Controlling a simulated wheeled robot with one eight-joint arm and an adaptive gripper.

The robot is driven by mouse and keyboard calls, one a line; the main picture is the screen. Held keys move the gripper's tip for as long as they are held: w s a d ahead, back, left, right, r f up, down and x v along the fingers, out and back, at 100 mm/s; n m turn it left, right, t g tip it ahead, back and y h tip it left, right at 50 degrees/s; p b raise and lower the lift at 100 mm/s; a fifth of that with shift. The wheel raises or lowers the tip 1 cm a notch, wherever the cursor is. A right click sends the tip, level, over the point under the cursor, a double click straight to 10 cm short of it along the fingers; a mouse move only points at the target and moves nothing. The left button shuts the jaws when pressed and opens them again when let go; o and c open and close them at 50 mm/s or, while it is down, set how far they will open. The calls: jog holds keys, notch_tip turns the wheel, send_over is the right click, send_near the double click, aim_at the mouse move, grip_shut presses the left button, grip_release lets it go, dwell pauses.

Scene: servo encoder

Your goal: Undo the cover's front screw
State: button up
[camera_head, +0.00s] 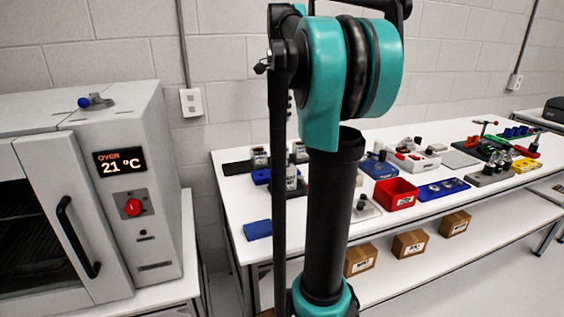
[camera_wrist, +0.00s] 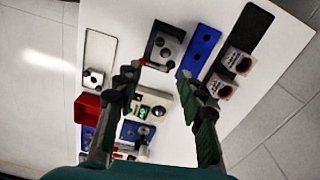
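My gripper (camera_wrist: 158,85) is open in the wrist view, its two dark fingers wide apart with nothing held between them. It is over the white workbench (camera_wrist: 272,75). A grey unit with a dark round part (camera_wrist: 165,46) lies beyond the fingertips. A device with a small green display (camera_wrist: 152,112) shows between the fingers, partly hidden by the left one. I cannot make out which unit has the cover, and its front screw is too small to tell. In the head view my gripper is out of sight and my arm hides part of the bench.
The oven (camera_head: 80,190) stands left of the bench. A red bin (camera_head: 396,194), a blue tray (camera_head: 443,188) and many small units crowd the bench top. Cardboard boxes (camera_head: 409,244) sit on the lower shelf. A blue plate (camera_wrist: 199,50) and black mat (camera_wrist: 248,30) lie at the wrist view's upper right.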

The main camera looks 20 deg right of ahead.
aim_at(282, 166)
notch_tip(282, 166, down, 17)
jog(key=shift+f, duration=0.2)
dwell(0.4)
jog(key=shift+c, duration=0.2)
grip_shut()
